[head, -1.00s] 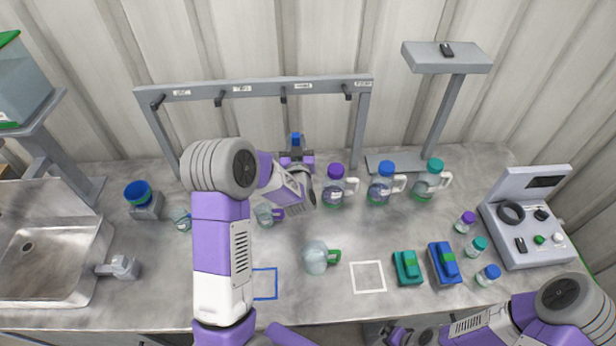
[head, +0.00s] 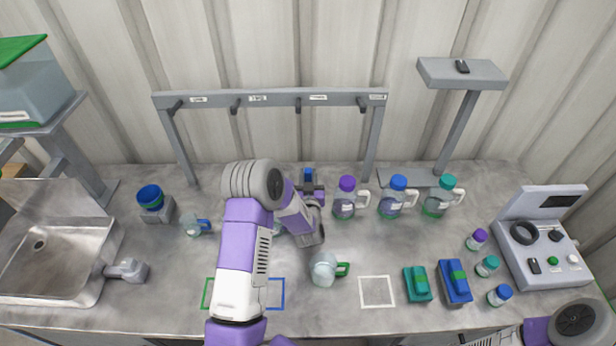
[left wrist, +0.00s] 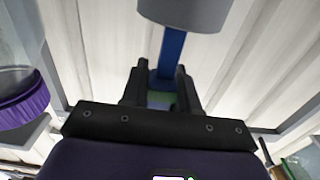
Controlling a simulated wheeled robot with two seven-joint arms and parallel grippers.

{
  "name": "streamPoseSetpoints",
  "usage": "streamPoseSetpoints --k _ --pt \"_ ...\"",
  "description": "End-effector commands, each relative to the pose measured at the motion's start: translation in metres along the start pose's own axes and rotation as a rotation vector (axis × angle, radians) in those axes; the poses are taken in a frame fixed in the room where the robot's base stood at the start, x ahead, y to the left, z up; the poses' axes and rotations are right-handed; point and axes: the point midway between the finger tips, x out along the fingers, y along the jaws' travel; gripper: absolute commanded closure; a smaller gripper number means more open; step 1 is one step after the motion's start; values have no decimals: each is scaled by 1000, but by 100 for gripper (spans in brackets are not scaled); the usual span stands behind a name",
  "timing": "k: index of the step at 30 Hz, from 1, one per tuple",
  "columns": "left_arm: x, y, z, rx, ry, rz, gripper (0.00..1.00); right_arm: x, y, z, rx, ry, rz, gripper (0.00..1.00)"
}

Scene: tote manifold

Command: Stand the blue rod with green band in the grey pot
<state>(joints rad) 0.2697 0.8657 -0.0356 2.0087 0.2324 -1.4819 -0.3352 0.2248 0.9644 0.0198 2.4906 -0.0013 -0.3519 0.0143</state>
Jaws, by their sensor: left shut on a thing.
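My left gripper (head: 309,189) is shut on the blue rod (head: 308,174), whose blue top shows in the head view in front of the wall. In the left wrist view the rod (left wrist: 172,52) stands between the black fingers (left wrist: 163,92), with some green low between them. A grey round body, apparently the grey pot (left wrist: 185,14), covers the rod's far end at the top edge of that view. I cannot tell whether the rod is inside it or behind it. The pot is hidden by my left arm in the head view. My right gripper is out of view.
Bottles with purple (head: 346,200), blue (head: 391,205) and teal lids stand right of my gripper, the purple one close. A grey rack (head: 270,98) rises behind. A jug with a green handle (head: 324,269) is in front. A sink (head: 50,245) is at the left.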

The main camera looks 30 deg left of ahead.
Motion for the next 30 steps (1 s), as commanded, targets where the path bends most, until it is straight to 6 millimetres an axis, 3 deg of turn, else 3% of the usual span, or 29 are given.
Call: streamPoseSetpoints --k 3,4,9,21,30 --pt "0 0 4 1 0 0 100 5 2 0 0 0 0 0" --pt "0 0 4 1 -1 0 69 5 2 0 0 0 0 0" --pt "0 0 3 1 -1 0 45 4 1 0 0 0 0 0" --pt "-2 0 -2 1 -2 1 45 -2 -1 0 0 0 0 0" --pt "-50 0 1 1 -3 1 45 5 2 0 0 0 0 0"
